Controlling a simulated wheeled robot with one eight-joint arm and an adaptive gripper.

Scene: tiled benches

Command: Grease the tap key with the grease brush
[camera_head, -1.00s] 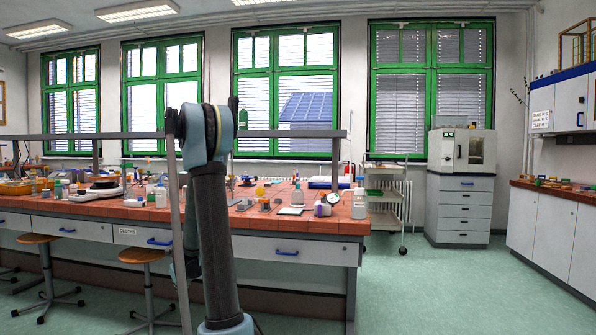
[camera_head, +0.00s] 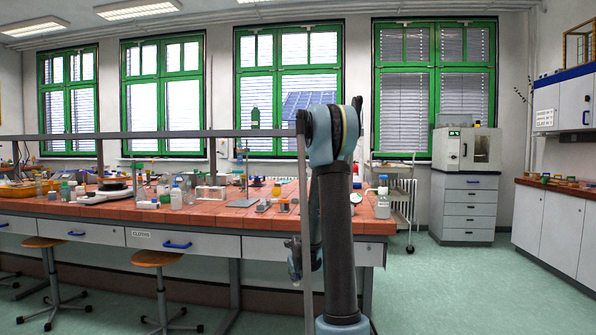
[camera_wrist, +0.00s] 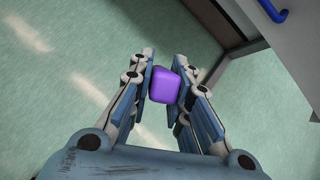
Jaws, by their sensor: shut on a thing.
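In the wrist view my gripper (camera_wrist: 166,86) is shut on a purple block-like thing (camera_wrist: 164,84) with rounded edges, held between the two fingers. Only its near end shows, so I cannot tell whether it is part of the grease brush. Below it in that view is green floor, with no bench top under it. In the head view my arm stands upright in front of the bench's right part, and what the gripper holds does not show clearly. I cannot pick out the tap key or the grease brush among the small items on the bench.
The long red-tiled bench (camera_head: 230,217) carries bottles and small items. A white bottle (camera_head: 382,200) stands near its right end. Stools (camera_head: 157,258) stand at its front left. A trolley (camera_head: 400,200) and a grey cabinet (camera_head: 466,207) are behind. The floor (camera_head: 450,285) at right is clear.

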